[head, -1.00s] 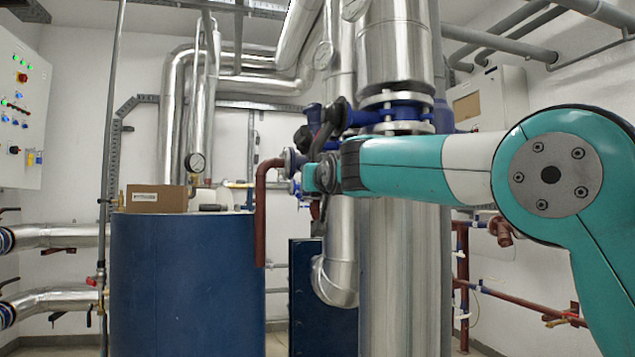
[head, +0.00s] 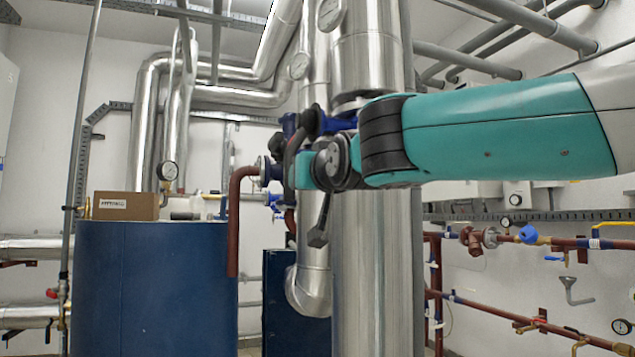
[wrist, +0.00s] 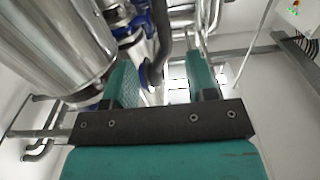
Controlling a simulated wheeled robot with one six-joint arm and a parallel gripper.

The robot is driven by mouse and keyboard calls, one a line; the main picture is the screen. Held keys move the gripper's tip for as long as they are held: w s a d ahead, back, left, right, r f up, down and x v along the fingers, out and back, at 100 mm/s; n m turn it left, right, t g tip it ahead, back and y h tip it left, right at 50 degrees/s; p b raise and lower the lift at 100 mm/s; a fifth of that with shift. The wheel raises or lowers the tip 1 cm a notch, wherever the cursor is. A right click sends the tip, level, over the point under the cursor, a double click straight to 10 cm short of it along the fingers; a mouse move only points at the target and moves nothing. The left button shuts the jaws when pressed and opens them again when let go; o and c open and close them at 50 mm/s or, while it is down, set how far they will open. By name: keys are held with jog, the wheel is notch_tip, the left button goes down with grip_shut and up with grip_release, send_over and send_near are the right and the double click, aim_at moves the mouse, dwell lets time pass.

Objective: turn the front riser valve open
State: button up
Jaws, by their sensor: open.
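The front riser is a thick silver pipe (head: 372,250) in the middle of the head view. Blue valve parts (head: 335,122) sit at its upper part, partly hidden behind my wrist. A dark curved bar (head: 292,150), which looks like the valve's lever, hangs left of them. In the wrist view, a dark curved bar (wrist: 164,35) shows between my two teal fingers. My gripper (wrist: 158,62) is open and holds nothing. I cannot tell how far the bar is from the fingers. In the head view the fingers are mostly hidden by my wrist.
A blue tank (head: 150,290) with a cardboard box (head: 126,206) on it stands at the left. A red-brown pipe (head: 233,225) bends down beside it. Red pipes with small valves (head: 480,240) run along the right wall.

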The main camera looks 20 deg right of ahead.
jog(key=shift+s, duration=1.6)
jog(key=s+a+f+n+g+y, duration=0.2)
jog(key=s+f+g, duration=0.25)
jog(key=f, duration=0.65)
jog(key=s+a+f+n+g+y, duration=0.2)
jog(key=s+f+g, duration=0.25)
jog(key=f, duration=0.75)
jog(key=s+f+n+g, duration=0.1)
jog(key=s+f+g, duration=0.4)
jog(key=s, duration=0.4)
jog(key=s+f+n+g, duration=0.2)
jog(key=s+f+g, duration=0.2)
jog(key=s+f, duration=0.45)
notch_tip(320, 180, up, 22)
jog(key=s+p, duration=0.1)
jog(key=p, duration=2)
jog(key=shift+s+a, duration=0.2)
